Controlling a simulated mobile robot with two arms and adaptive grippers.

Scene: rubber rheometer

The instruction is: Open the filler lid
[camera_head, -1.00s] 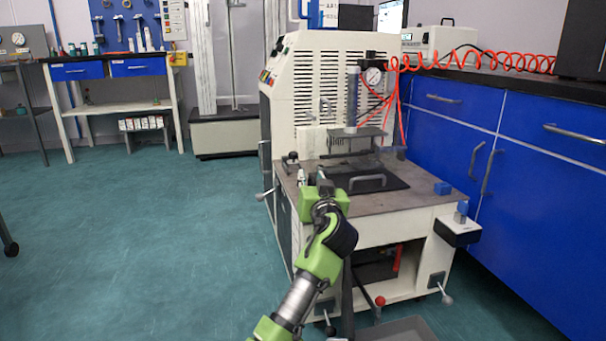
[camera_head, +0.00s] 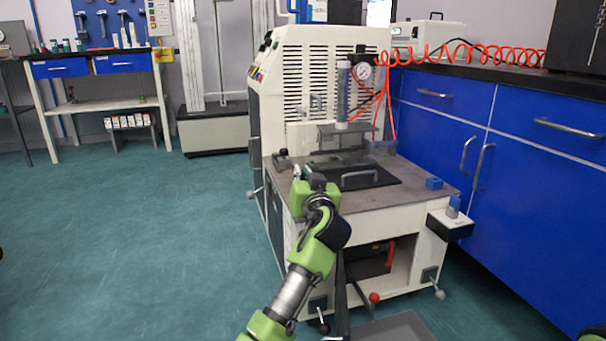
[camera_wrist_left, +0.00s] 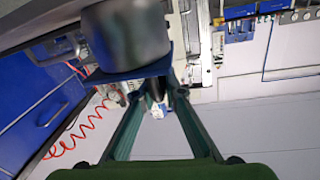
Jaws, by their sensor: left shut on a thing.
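My left gripper (camera_head: 304,172) is at the left edge of the machine's worktop (camera_head: 407,190). It looks small and partly hidden by my own wrist in the head view. In the left wrist view, its two dark green fingers (camera_wrist_left: 158,84) come together at the edge of a flat blue lid (camera_wrist_left: 125,74), which sits against the end of a grey cylinder (camera_wrist_left: 126,32). The fingers are shut on the lid, though the exact contact is hard to see. The lid appears to lie flat against the cylinder. My right gripper is not in view.
A black plate with a handle (camera_head: 360,178) lies on the worktop, right of my gripper. Blue cabinets (camera_head: 535,200) stand at the right. The floor at left is clear.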

